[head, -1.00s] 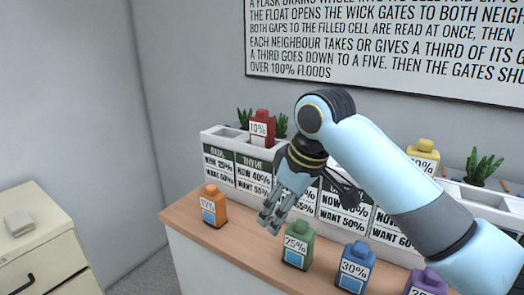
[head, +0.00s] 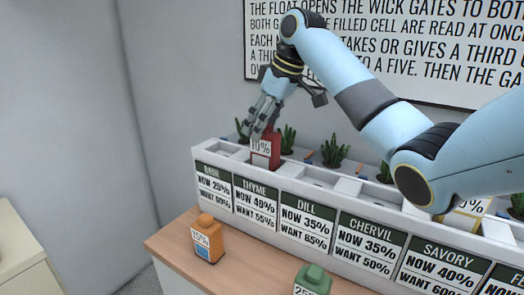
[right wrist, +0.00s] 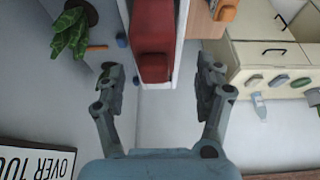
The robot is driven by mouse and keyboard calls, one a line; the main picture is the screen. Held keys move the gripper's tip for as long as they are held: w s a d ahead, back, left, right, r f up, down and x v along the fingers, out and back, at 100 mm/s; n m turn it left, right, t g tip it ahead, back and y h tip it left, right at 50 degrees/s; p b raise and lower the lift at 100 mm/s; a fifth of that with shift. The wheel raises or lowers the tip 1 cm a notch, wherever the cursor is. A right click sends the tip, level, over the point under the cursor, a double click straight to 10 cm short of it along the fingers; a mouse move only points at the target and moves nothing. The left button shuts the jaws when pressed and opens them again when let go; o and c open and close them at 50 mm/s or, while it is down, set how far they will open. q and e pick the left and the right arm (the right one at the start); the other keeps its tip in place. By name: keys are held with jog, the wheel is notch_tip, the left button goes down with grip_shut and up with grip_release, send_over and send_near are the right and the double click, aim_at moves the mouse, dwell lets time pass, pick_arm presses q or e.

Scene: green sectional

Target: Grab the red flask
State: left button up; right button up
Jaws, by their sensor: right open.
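The red flask (head: 267,152) stands upright in the white planter trough, behind the Thyme and Dill labels, with a 10% tag on its front. My right gripper (head: 262,122) is at the flask's top from above and behind in the head view. In the right wrist view the flask (right wrist: 153,42) lies between the two spread fingers of my right gripper (right wrist: 160,80), with a visible gap on each side. The gripper is open and holds nothing. My left gripper is not in view.
An orange flask (head: 207,238) and a green flask (head: 312,280) stand on the wooden ledge (head: 240,265) in front. A yellow flask (head: 468,212) is partly hidden by my right arm. A text board (head: 400,50) hangs behind.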

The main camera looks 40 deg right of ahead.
aim_at(265, 149)
jog(key=f, duration=0.2)
jog(key=shift+w+d+f+p, duration=0.15)
jog(key=shift+w+f+p, duration=0.15)
jog(key=shift+p, duration=0.1)
jog(key=shift+x, duration=1.1)
jog(key=shift+w+f, duration=0.1)
jog(key=shift+f, duration=0.05)
jog(key=shift+c, duration=0.9)
jog(key=c, duration=1.1)
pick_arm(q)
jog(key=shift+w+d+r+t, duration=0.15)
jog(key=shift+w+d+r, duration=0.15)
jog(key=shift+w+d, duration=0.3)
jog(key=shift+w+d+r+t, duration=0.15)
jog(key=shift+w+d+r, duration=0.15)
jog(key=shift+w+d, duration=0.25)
pick_arm(e)
jog(key=shift+c, duration=0.6)
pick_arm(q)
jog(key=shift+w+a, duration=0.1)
